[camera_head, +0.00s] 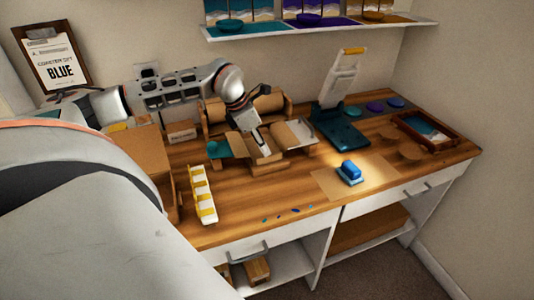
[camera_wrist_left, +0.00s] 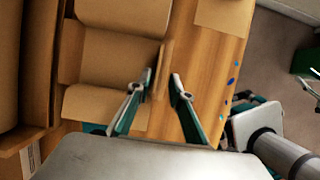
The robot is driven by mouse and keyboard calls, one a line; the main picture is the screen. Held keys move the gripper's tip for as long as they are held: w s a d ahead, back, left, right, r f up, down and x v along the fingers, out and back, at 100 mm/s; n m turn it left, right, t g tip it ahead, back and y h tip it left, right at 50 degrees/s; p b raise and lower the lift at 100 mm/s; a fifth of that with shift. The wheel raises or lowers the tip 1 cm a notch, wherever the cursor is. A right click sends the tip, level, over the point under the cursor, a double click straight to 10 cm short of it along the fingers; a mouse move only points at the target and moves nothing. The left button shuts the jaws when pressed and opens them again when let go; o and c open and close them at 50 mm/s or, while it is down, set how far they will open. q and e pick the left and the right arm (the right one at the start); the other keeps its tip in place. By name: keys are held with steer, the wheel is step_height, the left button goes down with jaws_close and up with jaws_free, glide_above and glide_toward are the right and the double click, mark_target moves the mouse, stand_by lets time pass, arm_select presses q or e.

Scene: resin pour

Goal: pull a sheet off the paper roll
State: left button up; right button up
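The brown paper roll (camera_head: 267,103) lies in a wooden holder (camera_head: 288,106) at the back of the bench; its curved side also shows at the left of the left wrist view (camera_wrist_left: 9,65). Brown, creased, box-like surfaces (camera_wrist_left: 112,58) lie in front of it. My left gripper (camera_head: 262,153) reaches down over them.
A teal press (camera_head: 340,125) stands to the right. A blue block (camera_head: 350,171) sits on a brown sheet (camera_head: 325,183). A white-and-yellow strip (camera_head: 202,195) lies front left, with small blue chips (camera_head: 281,212) near the front edge. A framed tray (camera_head: 426,131) is far right.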

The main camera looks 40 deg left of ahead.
arm_select(q)
steer(key=v, duration=0.7)
steer(key=shift+d, duration=0.1)
stand_by(0.4)
